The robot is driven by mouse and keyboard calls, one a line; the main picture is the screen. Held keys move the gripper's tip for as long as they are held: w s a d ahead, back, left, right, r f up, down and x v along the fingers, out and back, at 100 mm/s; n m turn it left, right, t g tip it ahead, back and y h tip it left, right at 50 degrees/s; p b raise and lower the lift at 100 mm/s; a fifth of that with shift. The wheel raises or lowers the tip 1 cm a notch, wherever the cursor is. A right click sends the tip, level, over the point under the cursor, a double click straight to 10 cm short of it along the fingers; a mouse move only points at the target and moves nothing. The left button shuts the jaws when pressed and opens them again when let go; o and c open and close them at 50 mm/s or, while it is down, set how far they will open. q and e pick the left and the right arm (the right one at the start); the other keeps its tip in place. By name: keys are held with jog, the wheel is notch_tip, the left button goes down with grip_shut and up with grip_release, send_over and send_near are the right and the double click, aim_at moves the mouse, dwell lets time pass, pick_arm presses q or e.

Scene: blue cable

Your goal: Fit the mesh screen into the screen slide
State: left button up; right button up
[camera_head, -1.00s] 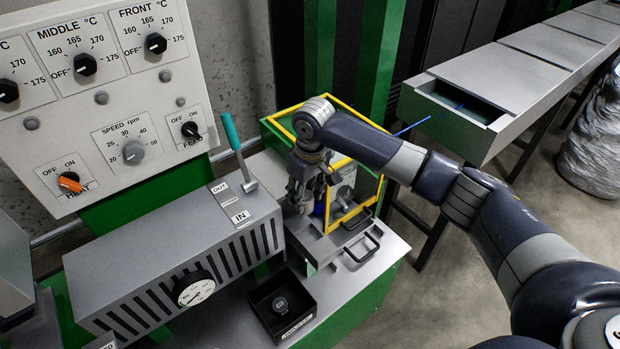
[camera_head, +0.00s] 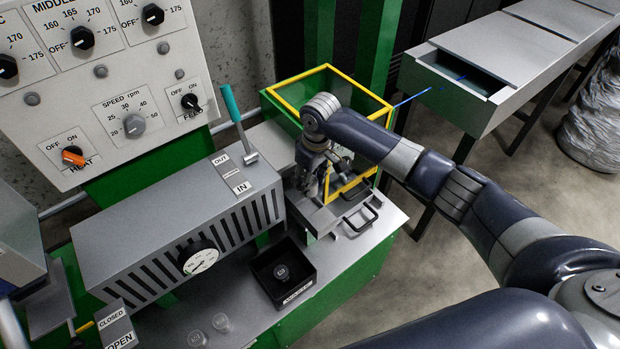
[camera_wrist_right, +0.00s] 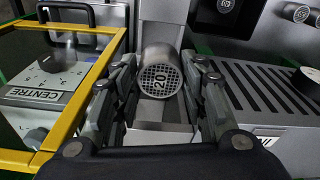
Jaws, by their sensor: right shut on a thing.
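The mesh screen (camera_wrist_right: 160,80), a short grey cylinder with a mesh face marked "20", sits between the fingertips of my right gripper (camera_wrist_right: 161,66) in the right wrist view. The gripper is shut on it. In the head view my right gripper (camera_head: 312,188) points down over a grey metal block (camera_head: 322,221) beside the yellow-framed guard, and it hides the screen there. A flat grey bar lies beneath and beyond the screen in the wrist view. I cannot tell for sure which part is the screen slide. My left gripper is not in view.
The yellow-framed guard (camera_head: 298,78) stands close beside the gripper. A slotted grey housing (camera_head: 180,236) with a teal-handled lever (camera_head: 231,104) is at left. A black box (camera_head: 262,268) holding a small round piece and several black handles are nearby.

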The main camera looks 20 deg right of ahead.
notch_tip(320, 180, down, 4)
jog(key=b, duration=0.3)
jog(key=shift+b, duration=0.3)
jog(key=shift+f+b, duration=0.45)
jog(key=shift+f, duration=1.35)
jog(key=shift+f, duration=0.5)
jog(key=o, duration=1.2)
jog(key=shift+o, duration=0.2)
